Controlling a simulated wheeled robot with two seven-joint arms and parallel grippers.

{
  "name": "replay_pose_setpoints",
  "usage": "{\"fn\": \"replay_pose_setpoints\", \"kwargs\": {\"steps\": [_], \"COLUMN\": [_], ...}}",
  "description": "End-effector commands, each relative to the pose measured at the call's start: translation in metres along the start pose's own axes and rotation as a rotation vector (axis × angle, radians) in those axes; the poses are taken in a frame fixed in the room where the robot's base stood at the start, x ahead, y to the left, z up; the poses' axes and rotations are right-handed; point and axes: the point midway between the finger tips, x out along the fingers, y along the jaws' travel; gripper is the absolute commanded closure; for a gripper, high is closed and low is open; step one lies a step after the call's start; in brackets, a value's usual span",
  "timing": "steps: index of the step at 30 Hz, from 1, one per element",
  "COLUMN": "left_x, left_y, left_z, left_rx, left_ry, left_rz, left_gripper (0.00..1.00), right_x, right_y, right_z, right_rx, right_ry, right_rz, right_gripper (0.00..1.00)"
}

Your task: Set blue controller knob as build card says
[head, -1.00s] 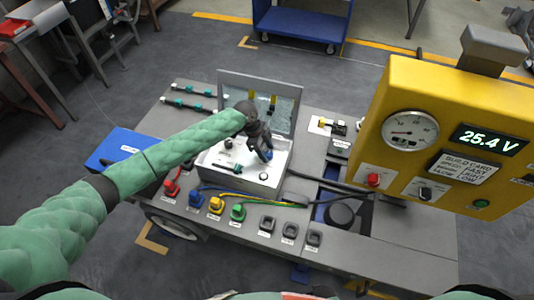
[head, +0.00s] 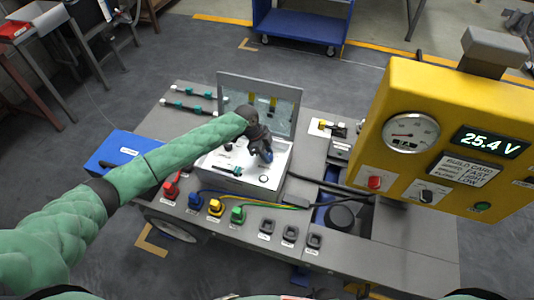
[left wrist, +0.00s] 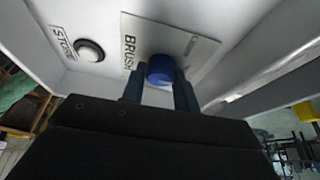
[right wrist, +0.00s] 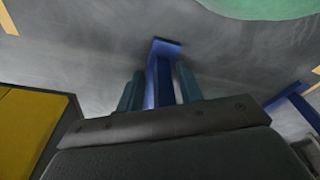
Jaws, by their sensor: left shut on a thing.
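In the left wrist view a blue knob (left wrist: 160,70) with a pale mark sits on a white plate lettered BRUSH (left wrist: 165,42). My left gripper (left wrist: 159,86) has a finger on each side of it and is shut on it. In the head view my left gripper (head: 265,153) reaches into the open light box (head: 238,183) and largely hides the knob. The build card (head: 464,170) is on the yellow panel at the right; its small lines are hard to read. My right gripper (right wrist: 160,88) is open, fingers apart, with a blue bar beyond them.
The yellow panel (head: 400,88) carries a round gauge (head: 410,133) and a display reading 25.4 V (head: 489,143). Red, blue, yellow and green plugs stand along the bench front (head: 330,262). The box's raised lid (head: 287,95) stands behind my gripper. A blue case (head: 118,150) is at the left.

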Motion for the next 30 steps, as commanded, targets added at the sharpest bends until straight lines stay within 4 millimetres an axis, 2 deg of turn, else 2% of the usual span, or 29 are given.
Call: {"fn": "replay_pose_setpoints", "kwargs": {"steps": [6, 14, 19, 30], "left_x": [-0.001, -0.003, -0.003, -0.002], "left_y": [0.001, 0.003, 0.004, 0.004], "left_z": [0.0, -0.002, -0.003, -0.003], "left_rx": [-0.095, -0.297, -0.44, -0.686], "left_ry": [0.0, 0.001, 0.002, 0.002], "left_rz": [-0.039, -0.123, -0.182, -0.285], "left_gripper": [0.93, 0.93, 0.93, 0.93], "right_x": [0.004, 0.025, 0.036, 0.04], "right_y": [0.002, 0.009, 0.017, 0.016], "right_z": [0.005, 0.022, 0.038, 0.089], "right_rx": [-0.003, -0.011, -0.018, -0.018], "right_ry": [0.007, 0.019, 0.03, -0.006], "right_rz": [0.003, 0.011, 0.019, 0.016], "right_gripper": [0.64, 0.64, 0.64, 0.64]}}
